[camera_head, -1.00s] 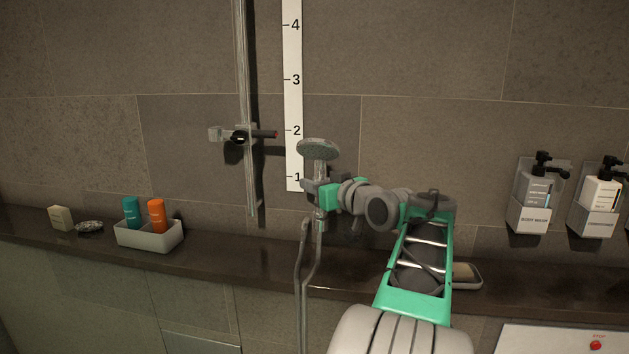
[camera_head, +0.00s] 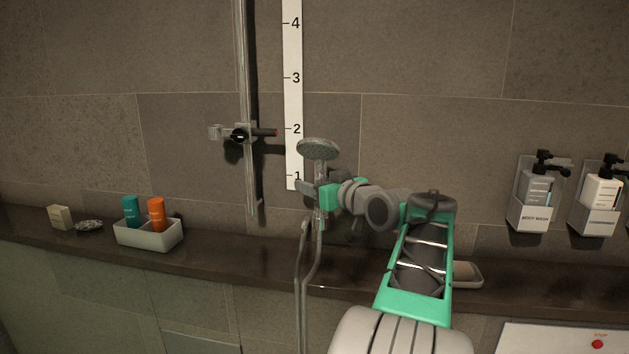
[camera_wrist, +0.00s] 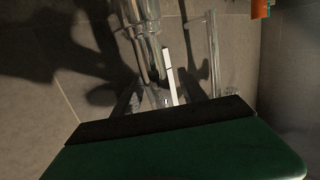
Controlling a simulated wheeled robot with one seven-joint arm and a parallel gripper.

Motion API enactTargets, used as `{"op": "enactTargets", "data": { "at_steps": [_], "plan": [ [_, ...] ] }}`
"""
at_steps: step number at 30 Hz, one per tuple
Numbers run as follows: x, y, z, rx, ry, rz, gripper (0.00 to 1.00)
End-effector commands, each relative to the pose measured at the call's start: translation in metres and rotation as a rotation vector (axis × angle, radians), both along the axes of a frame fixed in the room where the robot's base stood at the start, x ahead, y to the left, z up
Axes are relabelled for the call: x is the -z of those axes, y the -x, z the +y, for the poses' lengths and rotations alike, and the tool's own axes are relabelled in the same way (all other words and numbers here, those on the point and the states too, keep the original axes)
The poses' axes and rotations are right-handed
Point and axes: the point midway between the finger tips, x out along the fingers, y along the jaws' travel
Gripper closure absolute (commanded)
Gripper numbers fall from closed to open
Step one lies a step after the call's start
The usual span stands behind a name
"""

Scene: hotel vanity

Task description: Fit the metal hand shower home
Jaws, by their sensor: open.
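The metal hand shower (camera_head: 318,150) stands upright, its round head on top, in front of the wall and right of the slide rail. Its handle runs down past my gripper (camera_head: 312,188) to the hose. My gripper is open at the handle; finger contact is unclear. The wrist view shows the shiny handle (camera_wrist: 146,28) ahead of my green palm, with the fingers partly hidden. The rail holder (camera_head: 242,133), with its clamp cup (camera_head: 216,132) at left and a red-tipped lever at right, is empty. What supports the shower is not clear.
The hose (camera_head: 301,270) hangs in front of the dark ledge (camera_head: 240,262). A tray (camera_head: 150,238) with teal and orange bottles and a soap box (camera_head: 60,217) are at left. A dish (camera_head: 467,274) and wall dispensers (camera_head: 535,195) are at right. The wall between holder and shower carries a white numbered scale (camera_head: 292,60).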

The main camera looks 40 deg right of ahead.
Motion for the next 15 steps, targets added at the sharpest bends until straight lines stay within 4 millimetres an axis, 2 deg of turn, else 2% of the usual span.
{"op": "enactTargets", "data": {
  "at_steps": [5,8,15],
  "plan": [
    [0.001,0.001,0.0,0.0,-0.001,0.002,0.5],
    [0.0,0.008,0.0,0.001,-0.001,0.001,0.5],
    [-0.006,0.056,0.006,0.005,0.002,0.0,0.5]
  ]
}}
